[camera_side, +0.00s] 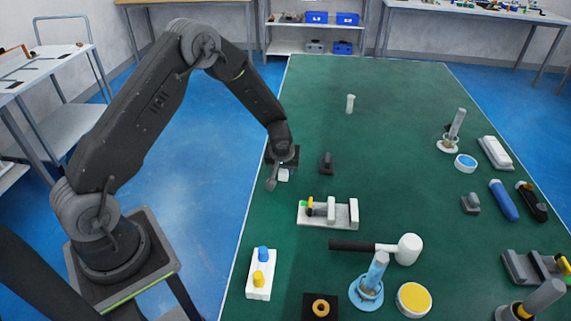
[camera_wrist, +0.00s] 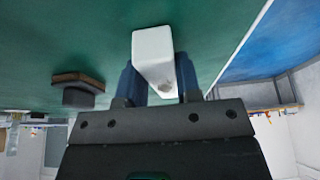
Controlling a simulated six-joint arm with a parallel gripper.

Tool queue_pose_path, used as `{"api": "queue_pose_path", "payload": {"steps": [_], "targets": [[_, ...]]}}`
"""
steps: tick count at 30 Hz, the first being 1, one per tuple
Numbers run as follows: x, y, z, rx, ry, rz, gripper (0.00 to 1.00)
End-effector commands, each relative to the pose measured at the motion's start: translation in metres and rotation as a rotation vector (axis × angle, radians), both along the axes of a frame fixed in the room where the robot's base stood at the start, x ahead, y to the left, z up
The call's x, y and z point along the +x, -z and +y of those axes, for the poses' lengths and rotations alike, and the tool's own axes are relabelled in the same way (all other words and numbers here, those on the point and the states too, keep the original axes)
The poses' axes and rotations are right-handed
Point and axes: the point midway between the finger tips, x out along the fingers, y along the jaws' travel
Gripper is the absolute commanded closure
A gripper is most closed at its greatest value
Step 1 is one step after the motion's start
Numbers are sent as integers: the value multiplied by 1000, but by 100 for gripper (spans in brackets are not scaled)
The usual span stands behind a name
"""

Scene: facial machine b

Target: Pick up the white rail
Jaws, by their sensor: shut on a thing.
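The white rail (camera_wrist: 153,55) is a plain white block with a squared end, seen in the wrist view between the two blue-grey fingers of my gripper (camera_wrist: 160,82). The fingers are shut on its sides. In the side view my gripper (camera_side: 281,167) points down over the left edge of the green table, and only a small white part of the rail (camera_side: 283,175) shows below it. The rest is hidden by the gripper. I cannot tell whether the rail touches the table.
A dark grey block (camera_side: 326,163) stands close to the right of my gripper. A small white cylinder (camera_side: 350,104) stands farther back. The green table's (camera_side: 390,130) middle is clear.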

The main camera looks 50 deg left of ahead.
Motion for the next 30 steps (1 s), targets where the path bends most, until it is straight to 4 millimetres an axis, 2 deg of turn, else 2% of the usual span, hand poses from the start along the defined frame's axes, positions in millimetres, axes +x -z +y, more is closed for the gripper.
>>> {"api": "queue_pose_path", "payload": {"steps": [8,14,24,30], "targets": [[1,-12,0,2,-1,-4,87],[0,-46,2,3,-2,-7,87],[-51,-88,61,3,-9,-4,87],[-70,-104,81,3,-4,-3,87]]}}
